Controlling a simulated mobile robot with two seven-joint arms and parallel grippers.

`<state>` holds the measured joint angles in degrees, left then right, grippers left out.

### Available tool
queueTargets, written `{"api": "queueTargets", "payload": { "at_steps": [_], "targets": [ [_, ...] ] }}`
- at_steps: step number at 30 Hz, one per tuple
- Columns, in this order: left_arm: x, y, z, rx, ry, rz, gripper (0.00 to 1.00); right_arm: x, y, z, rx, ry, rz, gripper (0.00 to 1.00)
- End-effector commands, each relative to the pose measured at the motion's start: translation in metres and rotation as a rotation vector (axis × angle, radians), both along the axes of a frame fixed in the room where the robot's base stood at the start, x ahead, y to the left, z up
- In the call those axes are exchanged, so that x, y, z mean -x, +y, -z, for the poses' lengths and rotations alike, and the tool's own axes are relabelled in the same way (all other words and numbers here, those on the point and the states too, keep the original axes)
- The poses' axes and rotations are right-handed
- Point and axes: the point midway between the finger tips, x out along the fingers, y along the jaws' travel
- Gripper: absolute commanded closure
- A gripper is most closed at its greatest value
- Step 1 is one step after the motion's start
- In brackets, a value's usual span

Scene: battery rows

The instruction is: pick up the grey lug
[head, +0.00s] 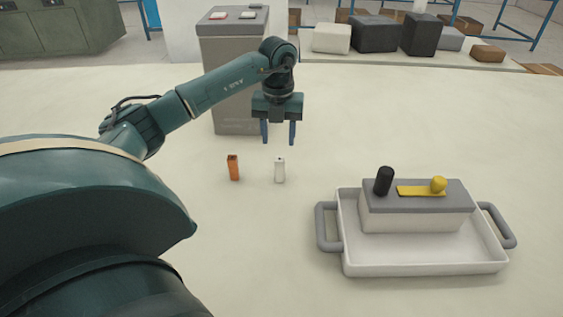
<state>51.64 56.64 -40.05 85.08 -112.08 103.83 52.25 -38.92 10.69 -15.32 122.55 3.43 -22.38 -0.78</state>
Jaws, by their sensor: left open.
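The grey lug (280,172) is a small pale upright block with a dark spot near its top. It stands on the pale floor near the middle of the head view. My left gripper (278,137) points downward with its two blue fingers apart and nothing between them. It appears above and slightly behind the lug in the picture, apart from it. My right gripper is not in view.
An orange lug (233,168) stands just left of the grey one. A white tray (425,268) with grey handles holds a battery (415,217) with a black post and yellow strip. A tall grey battery (228,80) stands behind. The front middle is clear.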

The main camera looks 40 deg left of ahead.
Motion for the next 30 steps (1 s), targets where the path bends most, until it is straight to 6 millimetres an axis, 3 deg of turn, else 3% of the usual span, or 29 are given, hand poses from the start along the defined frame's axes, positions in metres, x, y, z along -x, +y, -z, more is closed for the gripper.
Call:
{"api": "queueTargets", "payload": {
  "at_steps": [3,11,19,28,30],
  "targets": [
    [0.000,-0.001,0.019,0.001,0.003,0.002,0.53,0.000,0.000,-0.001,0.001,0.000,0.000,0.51],
    [0.000,-0.002,0.039,0.003,0.001,0.003,0.53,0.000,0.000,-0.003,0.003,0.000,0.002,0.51],
    [-0.001,-0.003,0.077,0.003,0.000,0.004,0.53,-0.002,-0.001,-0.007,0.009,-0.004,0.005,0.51],
    [-0.001,-0.003,0.083,0.002,-0.002,0.004,0.53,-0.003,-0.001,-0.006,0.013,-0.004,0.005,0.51],
    [-0.001,-0.003,0.083,0.002,-0.002,0.004,0.58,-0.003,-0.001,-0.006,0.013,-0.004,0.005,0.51]
  ]
}}
